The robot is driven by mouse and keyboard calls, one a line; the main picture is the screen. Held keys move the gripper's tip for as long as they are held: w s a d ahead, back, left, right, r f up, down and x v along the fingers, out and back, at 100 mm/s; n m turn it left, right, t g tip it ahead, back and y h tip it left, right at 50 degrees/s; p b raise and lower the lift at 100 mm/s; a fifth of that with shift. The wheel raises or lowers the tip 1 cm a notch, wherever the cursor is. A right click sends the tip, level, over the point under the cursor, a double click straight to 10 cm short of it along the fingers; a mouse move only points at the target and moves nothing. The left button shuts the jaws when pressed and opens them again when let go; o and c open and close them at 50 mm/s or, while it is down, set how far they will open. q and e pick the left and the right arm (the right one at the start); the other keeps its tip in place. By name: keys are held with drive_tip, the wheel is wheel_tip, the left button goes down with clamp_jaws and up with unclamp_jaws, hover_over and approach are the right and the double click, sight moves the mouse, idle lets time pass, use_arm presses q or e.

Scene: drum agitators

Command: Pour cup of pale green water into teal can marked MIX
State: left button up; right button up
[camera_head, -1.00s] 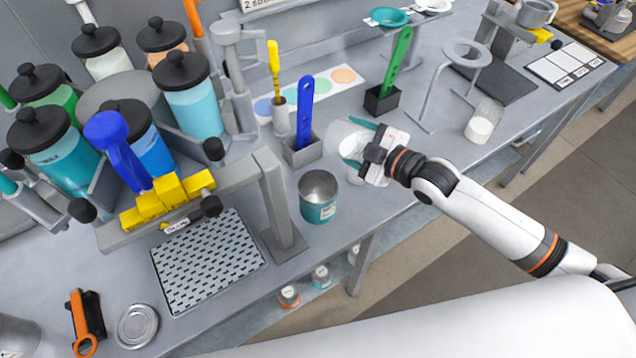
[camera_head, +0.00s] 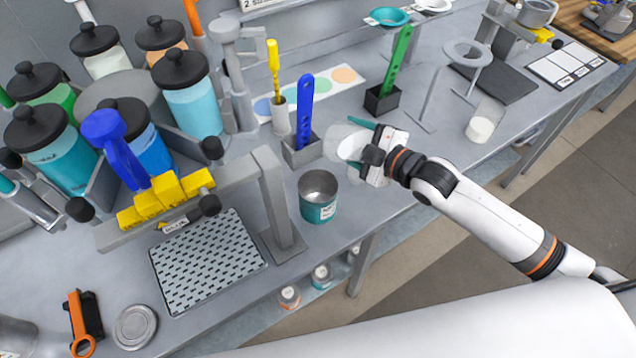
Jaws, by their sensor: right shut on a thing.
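The teal can (camera_head: 319,207) stands open and upright on the bench, with a pale label on its side that is too small to read. My right gripper (camera_head: 366,150) is shut on a clear cup (camera_head: 342,140) with pale, whitish liquid in it. The cup is tilted toward the left, above and behind the can, and apart from it. Inside the can I see grey walls and a small pale patch at the bottom. My left gripper is not in view.
A blue paddle in a grey holder (camera_head: 301,152) stands just left of the cup. A grey post (camera_head: 270,195) rises left of the can. Another clear cup (camera_head: 481,127) with whitish contents stands at right. A perforated tray (camera_head: 207,262) lies at lower left.

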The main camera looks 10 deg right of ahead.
drive_tip(key=shift+f+n+h+b, duration=0.35)
drive_tip(key=shift+n+h+b, duration=0.15)
drive_tip(key=shift+n+b, duration=0.55)
idle(0.9)
drive_tip(key=shift+s+a+f+n+h+p, duration=0.1)
drive_tip(key=shift+s+a+n+h+p, duration=0.1)
drive_tip(key=shift+a+n+p, duration=0.15)
drive_tip(key=shift+s+a+f+n+h+p, duration=0.1)
drive_tip(key=shift+a+n+h+p, duration=0.1)
drive_tip(key=shift+a+n, duration=0.2)
idle(1.3)
drive_tip(key=shift+a+f+n+t+h+p, duration=0.15)
drive_tip(key=shift+f+n+t+h+p, duration=0.15)
drive_tip(key=shift+n, duration=0.3)
idle(1.1)
drive_tip(key=shift+r+p, duration=0.25)
drive_tip(key=shift+p, duration=0.15)
drive_tip(key=shift+f, duration=0.1)
